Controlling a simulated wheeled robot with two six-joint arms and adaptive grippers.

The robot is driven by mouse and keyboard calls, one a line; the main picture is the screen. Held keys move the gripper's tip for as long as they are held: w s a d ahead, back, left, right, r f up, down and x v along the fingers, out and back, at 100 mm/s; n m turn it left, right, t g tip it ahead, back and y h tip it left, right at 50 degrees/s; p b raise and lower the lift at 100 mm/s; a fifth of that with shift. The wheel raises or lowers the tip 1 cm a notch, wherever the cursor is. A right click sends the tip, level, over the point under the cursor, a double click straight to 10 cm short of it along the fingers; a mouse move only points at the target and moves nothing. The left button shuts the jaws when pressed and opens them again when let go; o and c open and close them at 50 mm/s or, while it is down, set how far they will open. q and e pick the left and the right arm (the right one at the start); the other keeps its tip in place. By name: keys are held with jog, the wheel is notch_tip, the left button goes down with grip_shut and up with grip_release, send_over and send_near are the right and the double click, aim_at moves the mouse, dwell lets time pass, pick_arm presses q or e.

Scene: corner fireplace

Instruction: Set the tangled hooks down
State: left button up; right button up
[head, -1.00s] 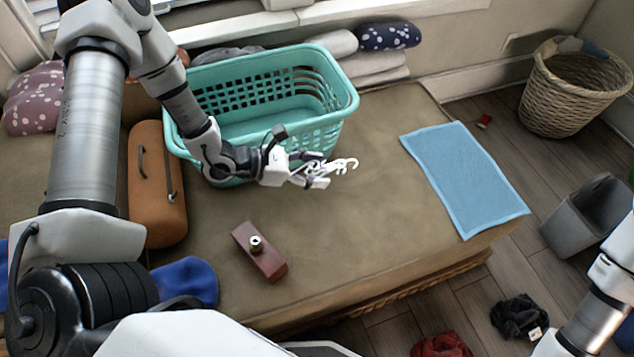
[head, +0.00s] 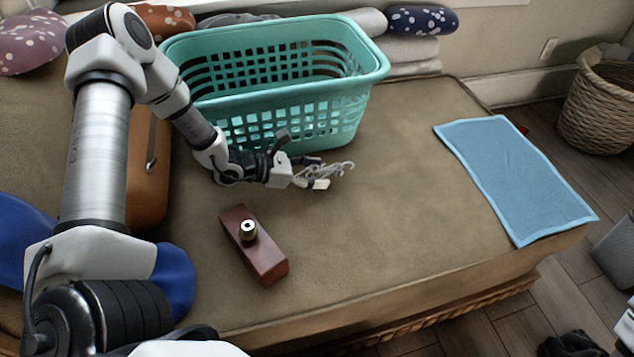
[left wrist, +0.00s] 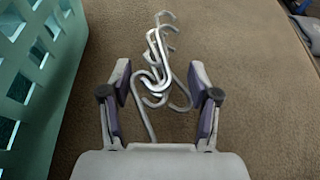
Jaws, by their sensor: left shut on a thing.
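The tangled hooks (head: 336,172) are a small cluster of pale metal hooks over the brown cushion, in front of the teal basket. In the left wrist view, the hooks (left wrist: 157,68) lie between the purple-padded fingers and stick out beyond the tips. My left gripper (head: 318,172) is shut on them, close above the cushion; it also shows in the left wrist view (left wrist: 160,95). I cannot tell whether the hooks touch the cushion. My right gripper is out of view; only a bit of my right arm shows at the lower right edge.
The teal basket (head: 280,93) stands right behind the gripper. A dark red block with a metal knob (head: 262,262) lies in front. An orange-brown case (head: 150,195) is at left, partly behind my arm. A blue mat (head: 520,180) lies at right; the cushion (head: 400,200) between is clear.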

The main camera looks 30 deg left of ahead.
pick_arm(q)
notch_tip(320, 180, down, 2)
jog(key=shift+f, duration=0.2)
jog(key=shift+r, duration=0.15)
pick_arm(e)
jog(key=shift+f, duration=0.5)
pick_arm(q)
jog(key=shift+b, duration=0.35)
jog(key=o, duration=1.2)
jog(key=shift+o, duration=0.2)
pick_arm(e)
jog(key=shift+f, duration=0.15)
